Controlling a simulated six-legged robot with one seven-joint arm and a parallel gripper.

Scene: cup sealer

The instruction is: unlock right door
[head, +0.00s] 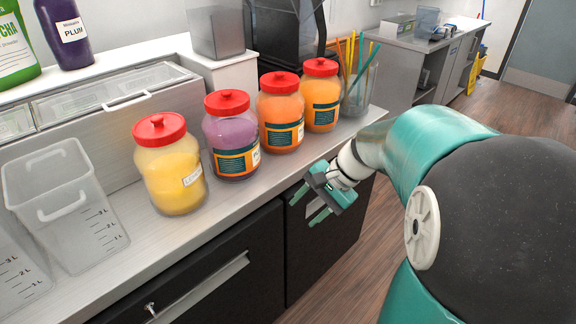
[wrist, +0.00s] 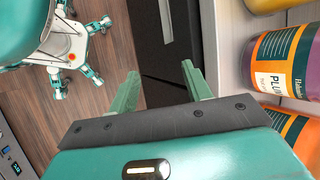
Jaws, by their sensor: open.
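The right door (head: 345,228) is a black panel under the counter, and it looks shut. It also shows in the wrist view (wrist: 190,38), with a silver handle (wrist: 166,20) on it. My gripper (head: 309,205) is open and empty, in front of the upper part of this door, just below the counter edge. In the wrist view its two green fingers (wrist: 160,72) are spread and point toward the black front. I cannot tell whether they touch it. I see no lock or key on the right door; my gripper covers part of its upper front.
A black front (head: 215,275) to the left has a long silver handle and a small silver lock piece (head: 151,308). Red-lidded jars, including a yellow one (head: 172,170), and a straw holder (head: 358,88) stand near the counter edge (head: 235,195). Wood floor (head: 510,125) is open at right.

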